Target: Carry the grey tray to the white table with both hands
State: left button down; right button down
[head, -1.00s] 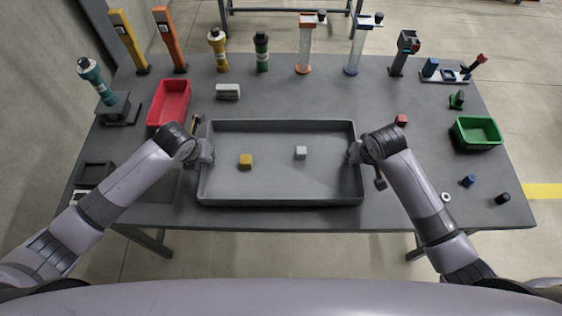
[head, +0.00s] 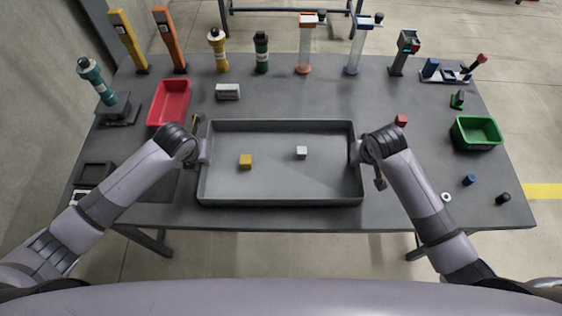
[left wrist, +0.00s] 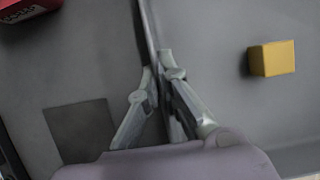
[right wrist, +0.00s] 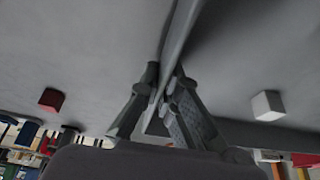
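The grey tray (head: 280,199) lies on the dark grey table, holding a yellow cube (head: 246,161) and a white cube (head: 301,153). My left gripper (head: 205,151) is at the tray's left wall; in the left wrist view its fingers (left wrist: 158,75) are closed on either side of that wall. My right gripper (head: 355,152) is at the right wall; in the right wrist view its fingers (right wrist: 165,75) pinch that wall. The yellow cube also shows in the left wrist view (left wrist: 272,58), the white cube in the right (right wrist: 267,104). No white table is in view.
A red bin (head: 169,103) stands just left of the tray, a green bin (head: 477,133) at the right. A grey-white block (head: 228,91) and red cube (head: 401,120) lie near the tray. Bottles and tools line the table's (head: 300,219) back edge.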

pick_arm(q)
jog(key=shift+w+r, duration=0.1)
jog(key=shift+r, duration=0.15)
pick_arm(e)
jog(key=shift+w+r, duration=0.1)
jog(key=shift+r, duration=0.1)
dwell(0.5)
